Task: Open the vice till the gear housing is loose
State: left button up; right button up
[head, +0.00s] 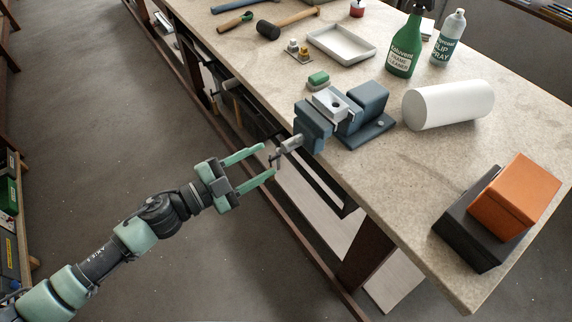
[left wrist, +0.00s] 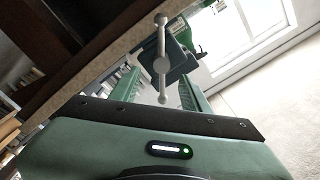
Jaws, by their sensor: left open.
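The blue-grey vice (head: 368,97) is fixed at the near edge of the bench. A light grey gear housing (head: 328,103) with a round hole on top sits between its jaws. The vice's screw (head: 292,144) sticks out past the bench edge, with a cross handle (head: 273,158) at its end. My left gripper (head: 268,162) is open, its green fingers on either side of the handle with no clear contact. In the left wrist view the handle bar (left wrist: 162,45), with a knob at each end, stands near upright between the open fingers (left wrist: 163,88). My right gripper is not in view.
On the bench (head: 400,180) a white roll (head: 448,104) lies right of the vice. An orange box (head: 515,195) sits on a dark case at the near right. The floor left of the bench is clear.

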aim_at(286, 147)
pick_arm(q)
jog(key=p+x, duration=0.1)
jog(key=x, duration=0.6)
jog(key=shift+w+r+p, duration=0.1)
jog(key=shift+w+p, duration=0.15)
jog(key=shift+p, duration=0.05)
jog(key=shift+w+d, duration=0.1)
jog(key=shift+d, duration=0.05)
grip_shut()
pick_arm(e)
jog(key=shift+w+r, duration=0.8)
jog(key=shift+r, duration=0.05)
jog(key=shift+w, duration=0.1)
